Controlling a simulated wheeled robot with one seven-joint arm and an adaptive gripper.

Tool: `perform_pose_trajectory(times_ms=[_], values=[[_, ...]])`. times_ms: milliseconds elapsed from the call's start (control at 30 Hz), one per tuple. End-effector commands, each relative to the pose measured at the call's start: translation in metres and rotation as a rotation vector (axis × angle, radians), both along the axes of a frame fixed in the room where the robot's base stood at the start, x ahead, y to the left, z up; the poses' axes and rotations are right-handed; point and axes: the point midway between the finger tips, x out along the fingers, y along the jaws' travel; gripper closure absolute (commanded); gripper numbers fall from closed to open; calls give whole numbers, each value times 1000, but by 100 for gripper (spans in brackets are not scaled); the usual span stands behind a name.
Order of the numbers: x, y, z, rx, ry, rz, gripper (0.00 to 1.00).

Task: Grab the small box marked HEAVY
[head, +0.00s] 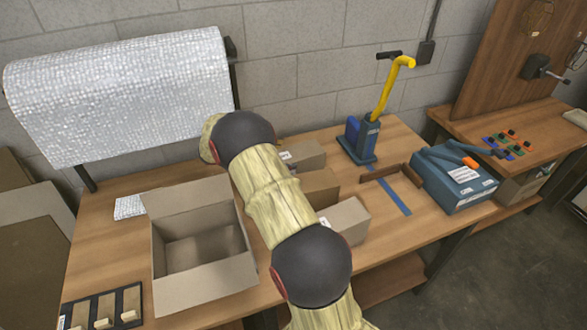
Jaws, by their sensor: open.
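Three small cardboard boxes stand in a row on the workbench, just right of my arm in the head view. The far box (306,154) has a small white label at its left end. The middle box (321,182) is partly covered by my arm, and I see no label on it. The near box (347,218) has a white label at its left side. The print is too small to read, so I cannot tell which box is marked HEAVY. My arm reaches up over the bench left of these boxes. My gripper is not visible; the arm hides it or it is out of sight.
A large open, empty carton (160,250) stands left of my arm. A bubble-wrap roll (120,90) is behind it. A blue tool with a yellow handle (380,100), a brown frame with blue tape (391,197) and a blue box (455,185) are to the right. A small-parts tray (90,301) lies front left.

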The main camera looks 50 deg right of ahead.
Motion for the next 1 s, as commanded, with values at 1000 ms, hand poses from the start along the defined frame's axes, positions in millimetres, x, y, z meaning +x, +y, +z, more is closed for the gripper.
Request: perform_pose_trajectory(times_ms=[1000], values=[[-13,-31,-14,0,1,0,41]])
